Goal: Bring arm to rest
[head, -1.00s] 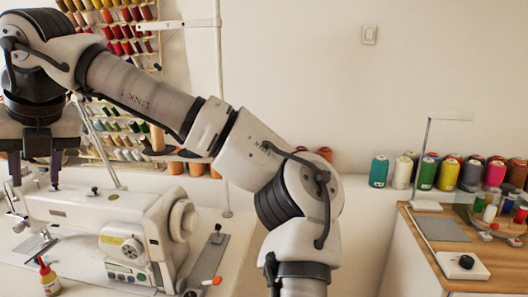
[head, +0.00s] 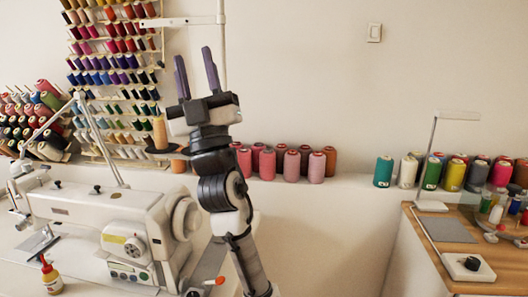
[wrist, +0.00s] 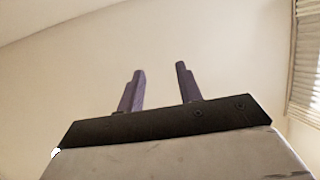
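My gripper (head: 197,72) is raised in the head view, its two purple fingers pointing up in front of the wall and beside the thread rack. The fingers stand apart with nothing between them. My arm is folded and rises upright from the bottom of the picture. In the wrist view my gripper (wrist: 159,82) also shows its two fingers apart and empty, with only bare wall and ceiling beyond them.
A white sewing machine (head: 122,222) and a red-capped glue bottle (head: 50,277) stand at the lower left. A thread rack (head: 112,75) hangs behind. Pink spools (head: 268,163) line the ledge. A wooden table (head: 462,250) is at right. The upper middle is clear.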

